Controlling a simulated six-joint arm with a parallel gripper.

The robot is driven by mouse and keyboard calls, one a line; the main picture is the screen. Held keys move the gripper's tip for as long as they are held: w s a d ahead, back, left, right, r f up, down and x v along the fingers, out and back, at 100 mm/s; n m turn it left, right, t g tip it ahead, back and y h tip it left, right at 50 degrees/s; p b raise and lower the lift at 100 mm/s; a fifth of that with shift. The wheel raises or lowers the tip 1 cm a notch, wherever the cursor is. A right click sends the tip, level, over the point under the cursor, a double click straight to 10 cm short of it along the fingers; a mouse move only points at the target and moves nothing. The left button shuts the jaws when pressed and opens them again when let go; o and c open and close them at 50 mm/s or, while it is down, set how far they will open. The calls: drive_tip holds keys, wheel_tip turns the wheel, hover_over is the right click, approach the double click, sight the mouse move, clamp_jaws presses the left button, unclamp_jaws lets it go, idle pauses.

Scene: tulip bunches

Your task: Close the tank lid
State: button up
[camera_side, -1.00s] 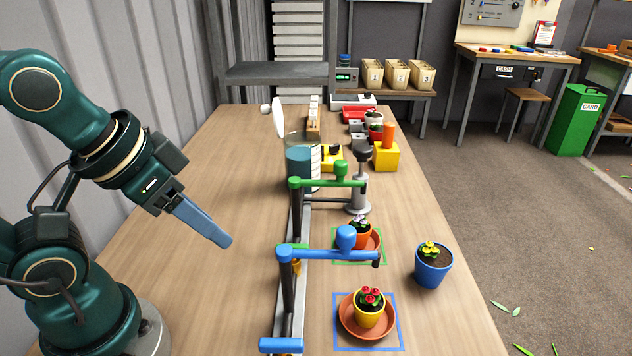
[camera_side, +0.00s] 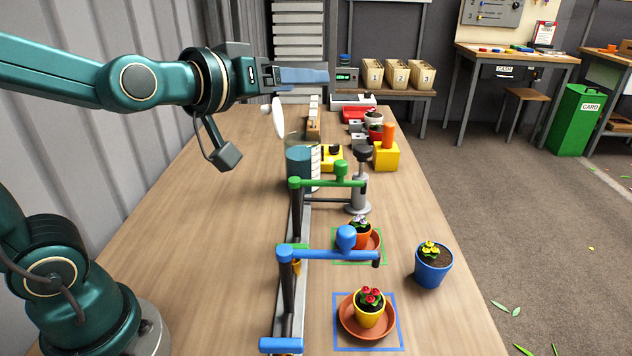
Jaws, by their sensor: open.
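The lid (camera_side: 279,118) is a white disc standing nearly upright, edge-on to the camera, with a pale round knob on its left side. Below and right of it stands the tank (camera_side: 299,166), a blue-teal cylinder with a clear upper rim and a pale striped strip on its right. The lid is tilted up, off the tank's mouth. My gripper (camera_side: 326,76) is level, pointing right, and shows above the lid in the picture. Its jaws are open and seen side-on, with nothing held between them. How far it is from the lid in depth is unclear.
A green lever frame (camera_side: 328,183) and a blue lever frame (camera_side: 325,251) stand in front of the tank. Potted flowers stand right of them, including a blue pot (camera_side: 432,267). A yellow block (camera_side: 386,156) is right of the tank. The table's left side is clear.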

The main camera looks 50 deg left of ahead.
drive_tip(key=w+a+f+n+y, duration=0.1)
drive_tip(key=w+a+n+y, duration=0.15)
drive_tip(key=a+y, duration=0.3)
drive_tip(key=w+a+f+n+y, duration=0.2)
drive_tip(key=a+n+y, duration=0.15)
drive_tip(key=a, duration=0.25)
drive_tip(key=a+f+g+y, duration=0.2)
drive_tip(key=a+f+g, duration=0.1)
drive_tip(key=f, duration=0.6)
drive_tip(key=x, duration=1.1)
drive_tip(key=shift+a+m, duration=0.3)
drive_tip(key=shift+m, duration=0.1)
drive_tip(key=shift+c, duration=0.3)
clamp_jaws()
drive_tip(key=shift+s, duration=0.1)
